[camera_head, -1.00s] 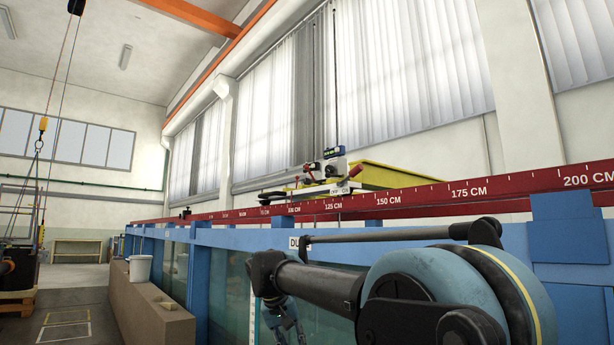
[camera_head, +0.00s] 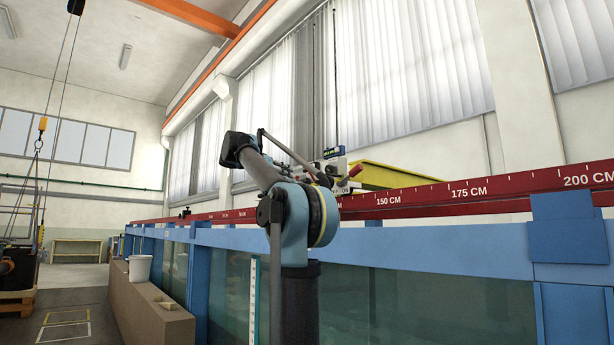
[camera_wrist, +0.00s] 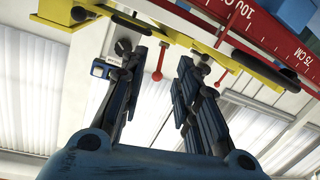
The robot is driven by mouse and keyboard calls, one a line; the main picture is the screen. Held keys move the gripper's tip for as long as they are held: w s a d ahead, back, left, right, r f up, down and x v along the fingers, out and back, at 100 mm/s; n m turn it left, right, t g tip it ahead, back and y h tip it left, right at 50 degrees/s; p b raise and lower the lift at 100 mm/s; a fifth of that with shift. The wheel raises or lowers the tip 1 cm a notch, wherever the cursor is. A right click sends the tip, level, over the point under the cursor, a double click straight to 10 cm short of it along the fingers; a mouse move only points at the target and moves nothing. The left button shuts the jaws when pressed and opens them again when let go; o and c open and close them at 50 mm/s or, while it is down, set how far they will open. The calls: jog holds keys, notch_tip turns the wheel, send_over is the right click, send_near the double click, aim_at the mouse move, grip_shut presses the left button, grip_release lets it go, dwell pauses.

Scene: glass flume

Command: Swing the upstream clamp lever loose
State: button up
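The wrist view looks up at a yellow instrument carriage (camera_wrist: 200,42) on the red scale rail (camera_wrist: 285,30). Two red-knobbed levers hang in this view: one lever (camera_wrist: 158,64) shows between my fingers, the other (camera_wrist: 221,77) just right of the right finger. I cannot tell which is the upstream one. My gripper (camera_wrist: 162,55) is open, its fingers apart with nothing held; contact with either lever is not clear.
The blue flume frame (camera_head: 420,240) with glass walls runs below the red rail. A white bucket (camera_head: 140,268) stands on a brown ledge (camera_head: 150,305) at left. The floor aisle at far left is partly open.

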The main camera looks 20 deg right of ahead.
aim_at(308, 170)
notch_tip(308, 170, up, 4)
jog(key=w, duration=0.2)
jog(key=shift+m+t+h, duration=0.3)
jog(key=shift+t+h, duration=0.1)
jog(key=x, duration=1.6)
jog(key=shift+w+r, duration=0.2)
jog(key=shift+w, duration=0.2)
grip_shut()
